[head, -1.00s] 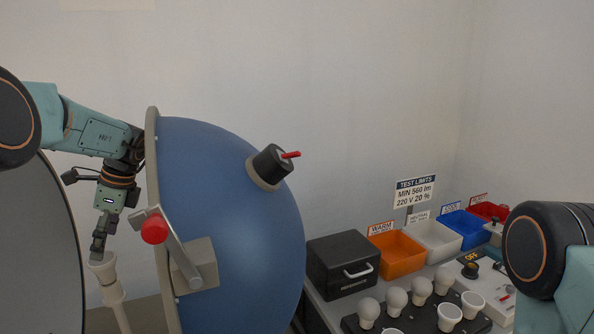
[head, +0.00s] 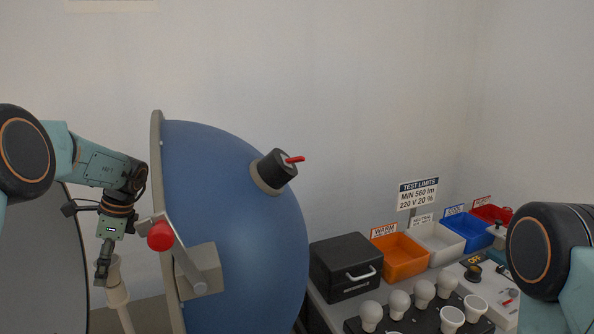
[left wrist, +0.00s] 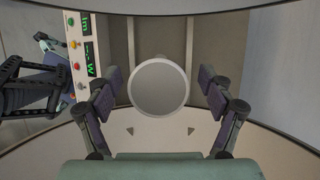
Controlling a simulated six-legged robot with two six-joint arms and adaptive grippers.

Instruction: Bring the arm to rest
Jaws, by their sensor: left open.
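In the head view my left arm comes in from the left, and its gripper (head: 103,272) points down beside the upper end of a pale post (head: 116,290). The left wrist view shows my left gripper (left wrist: 158,80) open, with its two fingers apart. A round pale disc (left wrist: 159,86) appears between the fingers with visible gaps on both sides; I cannot tell how far below them it is. Nothing is held. My right arm's dark joint shows at the right edge of the head view, but its gripper is out of frame.
A large blue hemisphere (head: 230,220) with a red-knobbed latch (head: 160,236) stands close right of my left gripper. A black box (head: 345,262), orange bin (head: 402,258), other bins and several bulbs (head: 424,290) occupy the bench at right.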

